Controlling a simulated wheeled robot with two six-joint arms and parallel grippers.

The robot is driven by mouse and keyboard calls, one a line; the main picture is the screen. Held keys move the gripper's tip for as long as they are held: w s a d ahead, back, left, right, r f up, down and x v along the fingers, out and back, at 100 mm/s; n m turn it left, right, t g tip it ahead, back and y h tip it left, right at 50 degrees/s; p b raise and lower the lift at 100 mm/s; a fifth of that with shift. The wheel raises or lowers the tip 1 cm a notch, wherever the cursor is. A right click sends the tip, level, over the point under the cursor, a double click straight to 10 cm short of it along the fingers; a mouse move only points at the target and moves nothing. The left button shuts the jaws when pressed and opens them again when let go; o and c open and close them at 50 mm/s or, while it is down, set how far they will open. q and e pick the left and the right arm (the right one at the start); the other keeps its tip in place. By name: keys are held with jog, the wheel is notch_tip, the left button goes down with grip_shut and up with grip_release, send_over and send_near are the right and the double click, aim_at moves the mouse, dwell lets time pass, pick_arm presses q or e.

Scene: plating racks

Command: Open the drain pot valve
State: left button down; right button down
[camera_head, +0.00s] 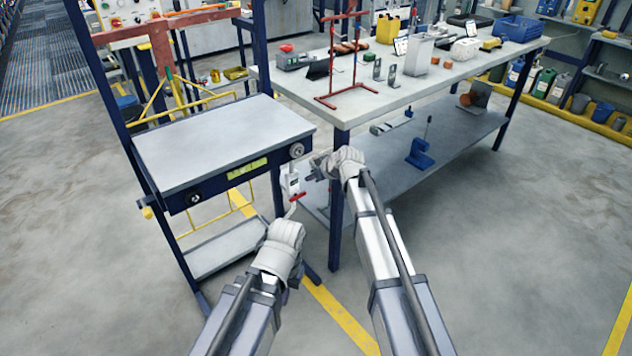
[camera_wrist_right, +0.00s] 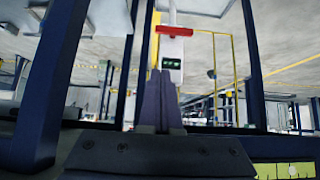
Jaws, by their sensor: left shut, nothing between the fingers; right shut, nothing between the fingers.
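A small white unit (camera_head: 291,183) with a red handle (camera_head: 298,197) hangs at the right side of the stand, below the round knob; I take it for the drain pot valve. In the right wrist view the red handle (camera_wrist_right: 188,31) lies crosswise on the white unit (camera_wrist_right: 172,62), which has a dark green-marked window. My left gripper (camera_head: 291,209) is shut and empty just below the red handle; I cannot tell whether it touches. My right gripper (camera_head: 316,168) is shut and empty to the right of the unit. Its fingers (camera_wrist_right: 160,98) point toward the unit, apart from the handle.
The stand's grey top (camera_head: 220,135) and dark blue frame are left of the unit. A long workbench (camera_head: 440,80) with a red rack (camera_head: 345,70) and a lower shelf (camera_head: 440,145) is on the right. A bench leg (camera_head: 335,215) stands close to my right arm. The floor in front is clear.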

aim_at(296, 195)
jog(key=w+a+f+b, duration=0.2)
jog(key=w+f+b, duration=0.1)
jog(key=f+b, duration=0.3)
jog(key=shift+f+b, duration=0.4)
jog(key=shift+f, duration=0.45)
